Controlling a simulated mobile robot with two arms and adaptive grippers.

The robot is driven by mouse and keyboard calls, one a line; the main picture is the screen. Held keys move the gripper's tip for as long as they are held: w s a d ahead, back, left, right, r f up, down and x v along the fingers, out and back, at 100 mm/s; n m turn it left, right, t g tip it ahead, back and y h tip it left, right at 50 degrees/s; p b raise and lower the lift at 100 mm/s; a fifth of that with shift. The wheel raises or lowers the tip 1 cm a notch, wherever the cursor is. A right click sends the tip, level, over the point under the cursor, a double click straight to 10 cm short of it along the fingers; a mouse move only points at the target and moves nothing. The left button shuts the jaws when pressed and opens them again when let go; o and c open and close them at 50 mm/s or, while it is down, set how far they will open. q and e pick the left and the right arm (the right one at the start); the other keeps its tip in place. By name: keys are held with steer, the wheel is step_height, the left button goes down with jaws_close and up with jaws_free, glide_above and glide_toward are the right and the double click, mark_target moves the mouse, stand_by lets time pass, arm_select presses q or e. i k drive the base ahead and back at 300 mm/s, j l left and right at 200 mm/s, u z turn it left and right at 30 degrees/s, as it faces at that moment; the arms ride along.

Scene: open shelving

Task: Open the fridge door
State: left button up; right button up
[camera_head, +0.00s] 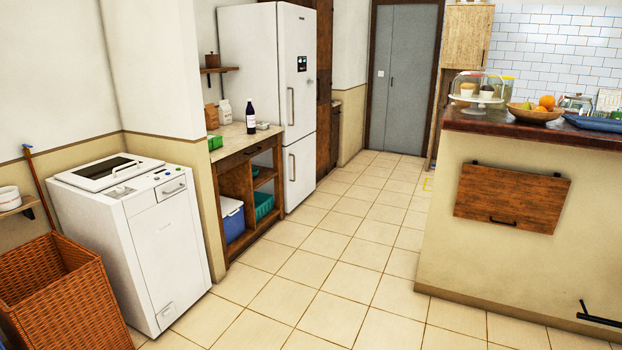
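The white fridge (268,60) stands against the left wall toward the back of the room. It has a tall upper door (302,75) and a shorter lower door (300,170), and both look shut. The upper door has a vertical handle (291,106) near its left edge and a small dark panel. The lower door has its own handle (292,167) near its left edge.
A wooden counter (240,140) with a dark bottle adjoins the fridge's near side. A white washing machine (140,235) and wicker basket (62,295) stand nearer left. The tiled floor (330,250) between is clear.

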mark_target(297, 25)
steer(key=i, duration=1.05)
steer(key=i+l, duration=0.1)
steer(key=i, duration=1.95)
steer(key=i+l+u, duration=0.1)
steer(key=i, duration=0.95)
steer(key=i+l, duration=0.15)
steer(key=i, duration=0.85)
